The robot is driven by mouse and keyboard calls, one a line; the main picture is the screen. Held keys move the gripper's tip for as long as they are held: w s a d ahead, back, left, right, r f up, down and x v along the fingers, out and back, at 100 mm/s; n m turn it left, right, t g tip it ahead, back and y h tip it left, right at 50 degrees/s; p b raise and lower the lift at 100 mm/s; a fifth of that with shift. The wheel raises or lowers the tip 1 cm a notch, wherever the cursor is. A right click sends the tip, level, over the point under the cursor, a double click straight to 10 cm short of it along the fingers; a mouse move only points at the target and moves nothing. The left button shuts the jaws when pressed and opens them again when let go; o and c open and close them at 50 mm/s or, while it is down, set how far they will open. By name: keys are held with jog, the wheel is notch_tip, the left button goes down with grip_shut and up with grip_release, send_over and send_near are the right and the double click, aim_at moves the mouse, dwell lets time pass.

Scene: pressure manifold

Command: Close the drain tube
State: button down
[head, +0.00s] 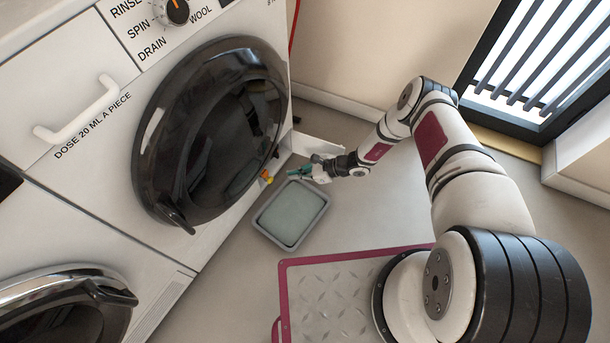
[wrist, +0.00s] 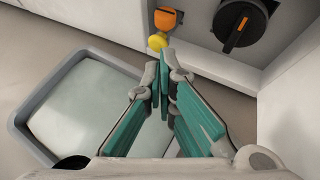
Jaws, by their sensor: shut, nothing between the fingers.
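The drain tube shows at the washer's lower front as an orange piece (wrist: 168,18) with a yellow end (wrist: 157,41). In the head view it is a small orange and yellow spot (head: 267,176). I cannot tell whether the yellow end is a plug seated in the tube. My gripper (wrist: 165,72), with teal fingers, is shut and empty, its tips just short of the yellow end. I cannot tell whether they touch it. In the head view my gripper (head: 293,173) is low by the washer front, above the tray's far edge.
A grey tray (head: 260,228) with pale content lies on the floor below; it also shows in the wrist view (wrist: 20,115). A black round knob (wrist: 242,25) with an orange mark sits right of the tube. A white panel (wrist: 292,95) stands at right. The washer's dark door (head: 215,130) is above.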

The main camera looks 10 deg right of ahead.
aim_at(268, 177)
jog(key=x, duration=0.1)
jog(key=b+x, duration=0.1)
jog(key=x, duration=0.1)
jog(key=r+b+x, duration=0.1)
jog(key=x, duration=0.1)
jog(key=shift+w+a, duration=0.1)
jog(key=shift+a, duration=0.3)
jog(key=shift+w+a, duration=0.15)
jog(key=shift+a, duration=0.45)
jog(key=shift+a+r, duration=0.1)
